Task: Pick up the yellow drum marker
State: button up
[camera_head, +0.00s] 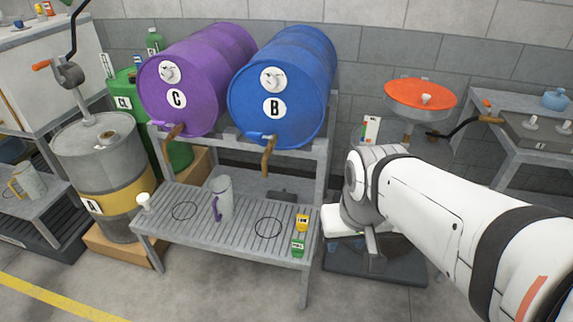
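A small yellow marker (302,222) with a dark label stands at the right end of the slatted shelf (180,228), below the blue drum. A similar small green marker (298,245) stands just in front of it, near the shelf's front right corner. My gripper (371,255) hangs to the right of the shelf, apart from both markers. Its fingers are seen from the side and partly hidden by the wrist, so I cannot tell whether it is open. No held object shows in it.
A purple drum C (200,80) and a blue drum B (310,85) lie above the shelf, with taps hanging over it. A drum with a yellow band (105,204) stands left; an orange funnel (420,92) is behind my arm.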

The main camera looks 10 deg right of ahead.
aim_at(303, 221)
jog(key=i, duration=0.95)
